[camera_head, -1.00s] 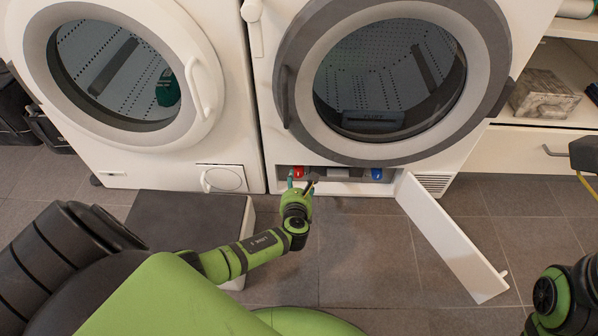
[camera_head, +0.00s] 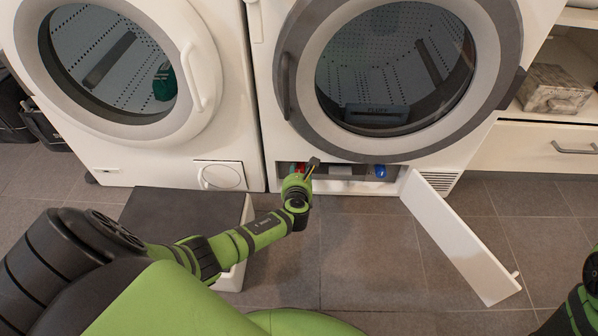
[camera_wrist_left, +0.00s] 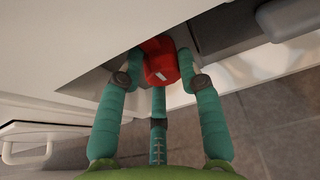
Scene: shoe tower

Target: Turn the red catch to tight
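The red catch (camera_wrist_left: 160,62), with a pale mark on its face, sits at the left end of the open low compartment under the right-hand machine. In the head view only a little of it (camera_head: 298,168) shows behind my left gripper (camera_head: 303,171). In the left wrist view, the teal fingers of my left gripper (camera_wrist_left: 160,72) are closed around the catch, one on each side and one below. The tips appear to touch it. My right gripper is out of view; only part of that arm shows at the lower right.
A blue catch (camera_head: 380,171) is at the compartment's right end. The white flap (camera_head: 461,238) hangs open to the right over the floor. The tiled floor (camera_head: 370,250) between is clear.

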